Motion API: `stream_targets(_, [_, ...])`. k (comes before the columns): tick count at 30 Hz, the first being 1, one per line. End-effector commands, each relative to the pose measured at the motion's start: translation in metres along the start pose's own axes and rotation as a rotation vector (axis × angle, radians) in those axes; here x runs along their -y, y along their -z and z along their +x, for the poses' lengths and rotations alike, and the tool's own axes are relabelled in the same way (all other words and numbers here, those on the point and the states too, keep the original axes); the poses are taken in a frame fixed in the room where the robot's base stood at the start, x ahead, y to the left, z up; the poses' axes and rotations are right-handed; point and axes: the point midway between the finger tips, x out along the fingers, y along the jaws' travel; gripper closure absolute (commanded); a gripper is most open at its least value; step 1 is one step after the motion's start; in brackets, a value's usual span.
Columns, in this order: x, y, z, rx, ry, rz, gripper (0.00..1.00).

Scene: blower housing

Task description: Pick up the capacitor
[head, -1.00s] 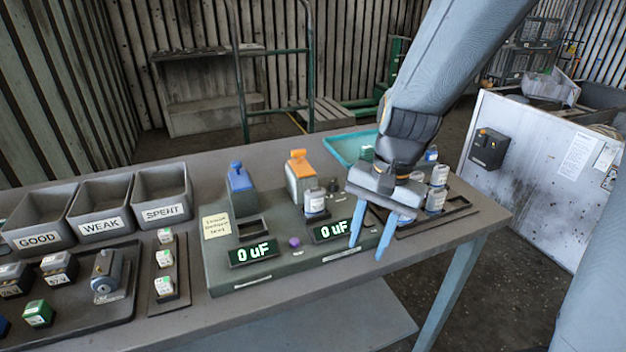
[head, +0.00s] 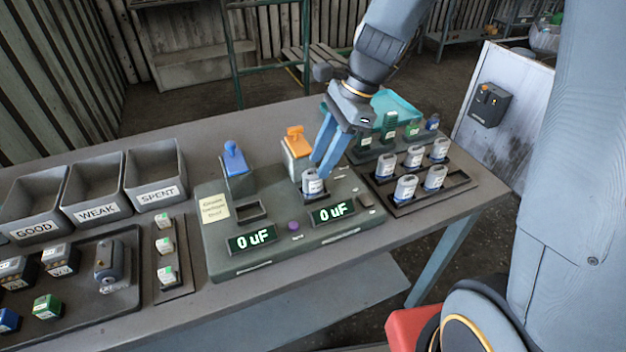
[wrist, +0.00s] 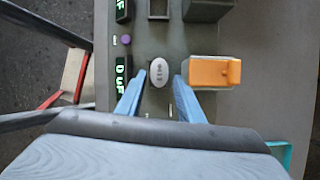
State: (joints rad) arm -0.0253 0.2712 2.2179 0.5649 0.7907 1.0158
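A white-labelled capacitor (head: 313,183) stands upright in the right socket of the green tester (head: 216,262). The wrist view shows the capacitor's pale top (wrist: 159,73) from above. My gripper (head: 322,164) is above and just behind it, with its blue fingers pointing down. In the wrist view, the open fingers (wrist: 160,80) lie on either side of the capacitor with gaps visible; I cannot tell whether either finger touches it. The orange clamp (head: 298,147) stands behind the capacitor. Both tester displays, such as the right one (head: 332,212), read 0 uF.
A tray (head: 459,181) of several similar capacitors stands to the right. A blue clamp (head: 235,165) rises behind the empty left socket (head: 252,211). Bins marked GOOD (head: 32,228), WEAK (head: 97,212) and SPENT (head: 160,191) line the left side. A teal tray (head: 395,105) is behind.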

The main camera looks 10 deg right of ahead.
Motion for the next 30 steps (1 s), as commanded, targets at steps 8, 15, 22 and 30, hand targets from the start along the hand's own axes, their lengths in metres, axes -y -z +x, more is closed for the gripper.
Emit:
stream_targets(8, [-0.003,-0.002,0.030,-0.001,-0.004,-0.001,0.66])
stream_targets(15, [-0.002,-0.001,0.054,-0.001,0.000,-0.002,0.66])
stream_targets(22, [-0.001,-0.001,0.055,-0.001,0.001,-0.003,0.66])
stream_targets(30, [-0.001,-0.001,0.055,-0.001,0.001,-0.002,0.94])
